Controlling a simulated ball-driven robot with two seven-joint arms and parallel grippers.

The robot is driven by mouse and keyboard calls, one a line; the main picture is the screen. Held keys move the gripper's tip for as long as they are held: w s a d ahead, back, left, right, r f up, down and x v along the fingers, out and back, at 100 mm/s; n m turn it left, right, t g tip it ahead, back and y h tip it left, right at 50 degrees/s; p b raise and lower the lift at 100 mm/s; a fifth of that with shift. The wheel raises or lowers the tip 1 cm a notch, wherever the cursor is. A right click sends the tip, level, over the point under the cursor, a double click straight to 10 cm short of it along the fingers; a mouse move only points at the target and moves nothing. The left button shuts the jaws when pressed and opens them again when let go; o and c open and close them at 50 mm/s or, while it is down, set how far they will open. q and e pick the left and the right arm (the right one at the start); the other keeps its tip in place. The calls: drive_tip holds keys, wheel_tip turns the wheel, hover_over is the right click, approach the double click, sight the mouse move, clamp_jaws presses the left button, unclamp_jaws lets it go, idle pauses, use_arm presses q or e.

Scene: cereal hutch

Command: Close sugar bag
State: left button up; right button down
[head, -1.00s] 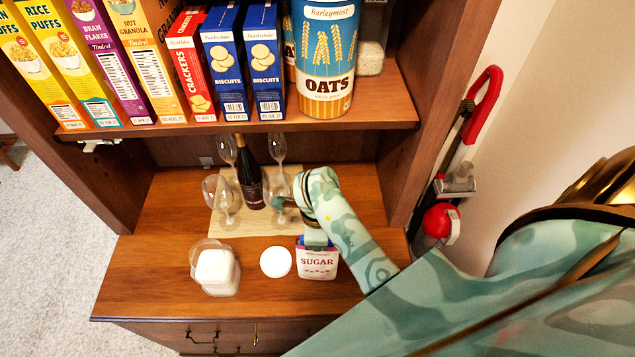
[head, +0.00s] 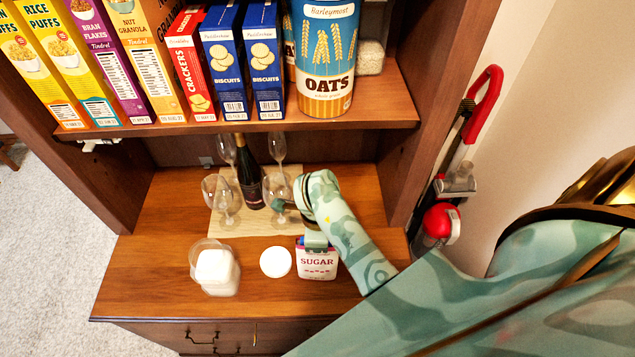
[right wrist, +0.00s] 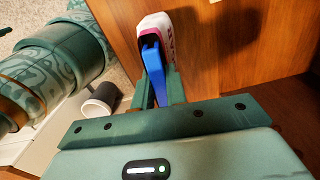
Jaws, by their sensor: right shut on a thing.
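The sugar bag (head: 317,265) stands upright on the hutch counter near its front right, white with red lettering. My right gripper (head: 315,243) is right over its top. The fold of the bag's mouth is mostly hidden by the clip and fingers. My left gripper does not show.
Left of the bag are a round white lid (head: 276,262) and a clear container (head: 215,270) with white contents. Behind stand several glasses and a dark bottle (head: 250,188) on a board (head: 237,228). The shelf with boxes and the oats canister (head: 327,60) overhangs the back.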

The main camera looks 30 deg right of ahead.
drive_tip(key=c, duration=1)
unclamp_jaws()
wheel_tip(320, 180, up, 6)
drive_tip(key=p, duration=0.6)
drive_tip(key=shift+p, duration=0.3)
drive_tip(key=shift+c, duration=0.4)
clamp_jaws()
